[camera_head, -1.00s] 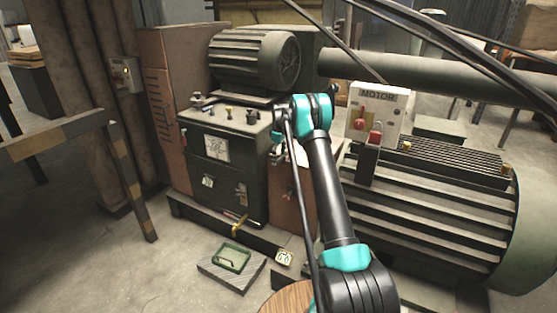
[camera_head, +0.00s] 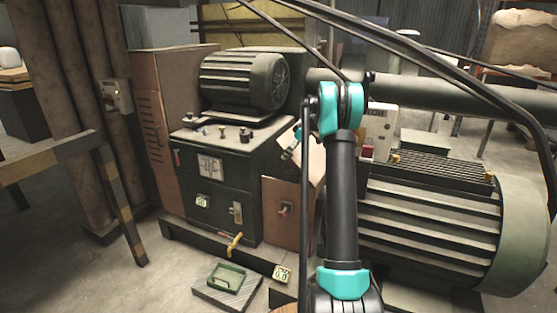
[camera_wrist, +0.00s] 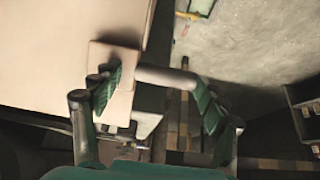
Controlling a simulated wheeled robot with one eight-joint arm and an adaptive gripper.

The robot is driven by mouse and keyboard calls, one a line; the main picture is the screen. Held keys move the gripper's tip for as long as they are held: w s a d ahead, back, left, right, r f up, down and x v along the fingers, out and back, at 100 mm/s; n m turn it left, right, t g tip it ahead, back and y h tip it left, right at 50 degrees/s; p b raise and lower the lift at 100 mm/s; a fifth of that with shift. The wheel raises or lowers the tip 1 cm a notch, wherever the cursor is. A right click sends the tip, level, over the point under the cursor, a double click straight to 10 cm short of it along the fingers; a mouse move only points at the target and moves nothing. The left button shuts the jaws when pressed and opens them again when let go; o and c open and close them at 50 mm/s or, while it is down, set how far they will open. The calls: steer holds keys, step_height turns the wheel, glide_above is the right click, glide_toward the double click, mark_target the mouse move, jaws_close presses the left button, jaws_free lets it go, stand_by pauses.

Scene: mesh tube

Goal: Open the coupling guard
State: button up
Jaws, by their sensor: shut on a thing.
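The coupling guard (camera_head: 309,168) is a pale brown panel tilted up above the brown housing, partly behind my arm in the head view. In the wrist view its broad pale face (camera_wrist: 60,45) fills the upper left. A grey bar handle (camera_wrist: 165,76) stands out from a small square plate (camera_wrist: 121,52) on it. My gripper (camera_wrist: 159,98) is shut on this handle, with one green finger pad by the plate and the other at the bar's far end. In the head view the gripper is small and mostly hidden by my arm.
A large ribbed motor (camera_head: 430,220) stands close on the right, and a smaller motor (camera_head: 240,80) sits on the left machine. A yellow-handled lever (camera_head: 235,242) and a green tray (camera_head: 227,278) are low in front. Open floor lies front left.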

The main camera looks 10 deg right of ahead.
steer(key=shift+s+d+r, duration=0.35)
steer(key=shift+s+d, duration=0.1)
steer(key=shift+d, duration=0.2)
steer(key=shift+s+d+r, duration=0.3)
steer(key=shift+s+d, duration=0.15)
steer(key=shift+d, duration=0.15)
steer(key=o, duration=1.7)
step_height(320, 180, up, 10)
steer(key=shift+c, duration=0.6)
